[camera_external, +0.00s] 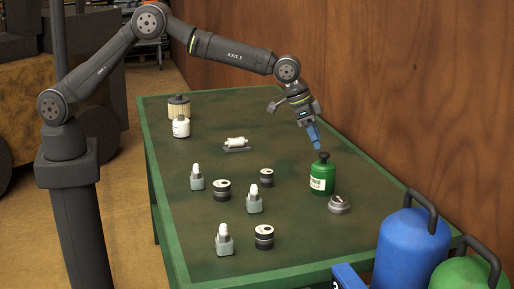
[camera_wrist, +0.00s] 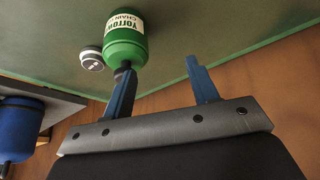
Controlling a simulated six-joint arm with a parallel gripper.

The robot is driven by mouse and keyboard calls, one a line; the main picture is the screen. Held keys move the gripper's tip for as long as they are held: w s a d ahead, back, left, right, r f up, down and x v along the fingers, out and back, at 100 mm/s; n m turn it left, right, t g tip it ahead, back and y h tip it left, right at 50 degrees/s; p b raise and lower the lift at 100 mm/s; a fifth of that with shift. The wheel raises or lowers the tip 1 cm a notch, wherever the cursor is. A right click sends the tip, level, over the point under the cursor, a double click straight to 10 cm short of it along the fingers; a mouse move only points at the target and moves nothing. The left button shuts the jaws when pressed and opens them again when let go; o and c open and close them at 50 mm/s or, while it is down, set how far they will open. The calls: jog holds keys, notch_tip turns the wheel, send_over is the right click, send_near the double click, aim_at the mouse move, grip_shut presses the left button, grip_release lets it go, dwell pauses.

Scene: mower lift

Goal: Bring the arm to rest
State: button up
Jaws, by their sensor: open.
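My gripper (camera_external: 314,134) is over the right part of the table, pointing down, just above a green bottle (camera_external: 322,178) with a dark cap and a pale label. In the wrist view my gripper (camera_wrist: 160,82) shows two blue fingers spread apart with nothing between them. The green bottle (camera_wrist: 124,45) appears beyond the left finger, and its dark cap overlaps that finger in the picture. I cannot tell whether they touch. The bottle stands upright on the green-edged table (camera_external: 290,272).
A grey round piece (camera_external: 339,204) lies beside the bottle. Several small grey-and-white parts and dark cylinders stand mid-table, with a filter (camera_external: 179,107) and white bottle (camera_external: 181,127) at the back left. A wooden wall (camera_external: 420,90) runs along the right; a blue tank (camera_external: 410,250) stands front right.

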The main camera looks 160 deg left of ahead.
jog(key=s+a+f+n, duration=0.2)
jog(key=s+a+f, duration=0.1)
jog(key=a, duration=0.3)
jog(key=shift+s+a+f+g+y, duration=0.3)
jog(key=shift+s+g, duration=0.1)
jog(key=shift+s, duration=0.15)
